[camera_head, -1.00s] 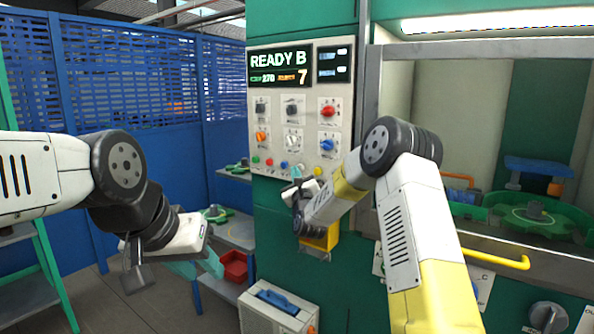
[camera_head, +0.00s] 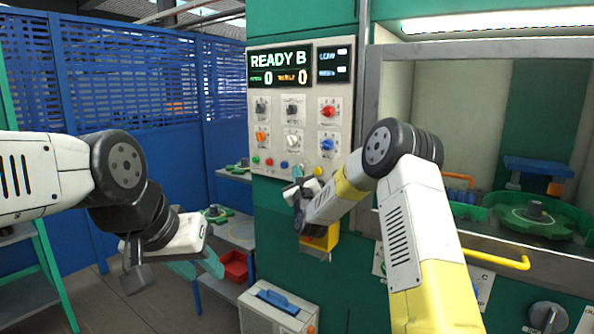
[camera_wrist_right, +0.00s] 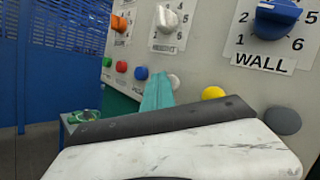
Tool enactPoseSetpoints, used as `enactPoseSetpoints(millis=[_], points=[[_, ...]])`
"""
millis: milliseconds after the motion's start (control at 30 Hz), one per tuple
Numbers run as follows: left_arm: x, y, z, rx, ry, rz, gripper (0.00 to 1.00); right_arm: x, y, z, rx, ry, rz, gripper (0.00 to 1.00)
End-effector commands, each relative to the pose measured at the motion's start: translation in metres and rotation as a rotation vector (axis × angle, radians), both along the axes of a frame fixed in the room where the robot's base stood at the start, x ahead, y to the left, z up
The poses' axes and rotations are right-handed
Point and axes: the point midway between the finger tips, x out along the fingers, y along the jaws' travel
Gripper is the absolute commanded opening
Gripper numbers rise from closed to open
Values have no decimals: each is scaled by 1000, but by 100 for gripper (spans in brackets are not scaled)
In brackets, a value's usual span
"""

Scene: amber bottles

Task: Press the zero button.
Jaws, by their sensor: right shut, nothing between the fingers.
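The control panel (camera_head: 340,98) carries a display (camera_head: 280,67) reading "READY B" with two zeros below. Under its knobs is a row of small buttons: green (camera_wrist_right: 107,61), red (camera_wrist_right: 121,66), blue (camera_wrist_right: 141,73), white (camera_wrist_right: 174,80), yellow (camera_wrist_right: 213,93) and grey (camera_wrist_right: 283,121). No label naming the zero button is readable. My right gripper (camera_wrist_right: 157,90) is shut and empty, its teal fingertips beside the white button and partly overlapping it in the wrist view; contact cannot be told. My left gripper (camera_head: 197,266) hangs open and empty, well left of the panel.
Several knobs sit above the buttons, including the blue WALL knob (camera_wrist_right: 276,17). A yellow box (camera_head: 320,238) is below the panel near my right wrist. A yellow handle (camera_head: 497,257) juts out at right. A grey case (camera_head: 279,312) stands below.

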Motion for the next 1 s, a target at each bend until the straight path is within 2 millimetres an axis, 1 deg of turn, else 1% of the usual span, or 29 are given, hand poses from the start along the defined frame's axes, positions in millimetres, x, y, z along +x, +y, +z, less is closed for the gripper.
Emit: enactPoseSetpoints(millis=[333, 700, 1000], points=[[0, 0, 0, 0, 0, 0, 36, -13, 8, -1, 0, 1, 0, 0], [0, 0, 0, 0, 0, 0, 36, -15, 10, 0, 0, 1, 0, 0], [0, 0, 0, 0, 0, 0, 36, -38, 27, 0, 1, 1, 1, 0]])
